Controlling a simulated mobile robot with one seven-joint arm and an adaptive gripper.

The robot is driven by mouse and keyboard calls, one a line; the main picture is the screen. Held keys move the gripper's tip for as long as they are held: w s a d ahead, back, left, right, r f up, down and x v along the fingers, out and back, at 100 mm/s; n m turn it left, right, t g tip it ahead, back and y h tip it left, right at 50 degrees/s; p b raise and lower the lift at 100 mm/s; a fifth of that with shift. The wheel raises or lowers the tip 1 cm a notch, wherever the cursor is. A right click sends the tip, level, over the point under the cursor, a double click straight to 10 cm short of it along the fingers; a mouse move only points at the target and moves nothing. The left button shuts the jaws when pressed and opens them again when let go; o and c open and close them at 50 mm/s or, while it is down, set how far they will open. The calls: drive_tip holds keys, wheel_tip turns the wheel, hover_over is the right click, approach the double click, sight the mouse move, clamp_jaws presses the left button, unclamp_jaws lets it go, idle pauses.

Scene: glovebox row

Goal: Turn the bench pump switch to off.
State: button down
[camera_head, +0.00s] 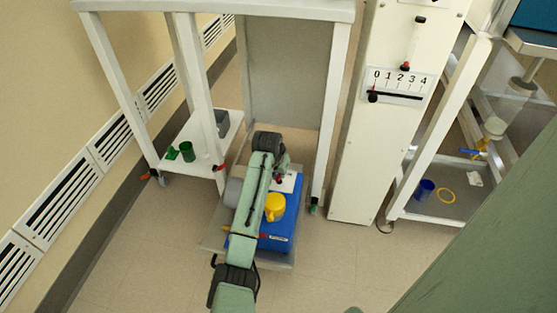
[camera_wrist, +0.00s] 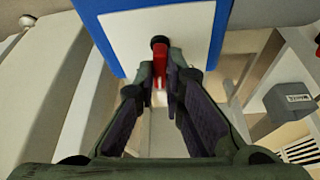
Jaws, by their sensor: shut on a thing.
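The bench pump (camera_head: 275,242) is a blue box with a yellow cap-like part on top, low on a grey base under my arm. Its white switch plate (camera_wrist: 125,42) fills the top of the wrist view and also shows in the head view (camera_head: 289,182). The red switch lever (camera_wrist: 161,72) with a black knob stands out from the plate. My gripper (camera_wrist: 163,85) is shut on the red lever, one finger on each side. In the head view my gripper (camera_head: 281,168) is small and partly covers the switch. The switch markings are not readable.
A white cart (camera_head: 216,165) with green cups stands to the left. A white panel (camera_head: 360,180) with a 0 to 4 scale stands to the right. A low shelf with a blue cup (camera_head: 425,190) and a yellow ring is farther right. The front floor is clear.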

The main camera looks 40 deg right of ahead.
drive_tip(key=shift+s+r+n+p, duration=0.1)
drive_tip(key=shift+n+p, duration=0.5)
drive_tip(key=shift+p, duration=0.05)
drive_tip(key=c, duration=1.7)
unclamp_jaws()
drive_tip(key=shift+t, duration=0.3)
drive_tip(key=v, duration=1.1)
drive_tip(key=shift+r, duration=0.45)
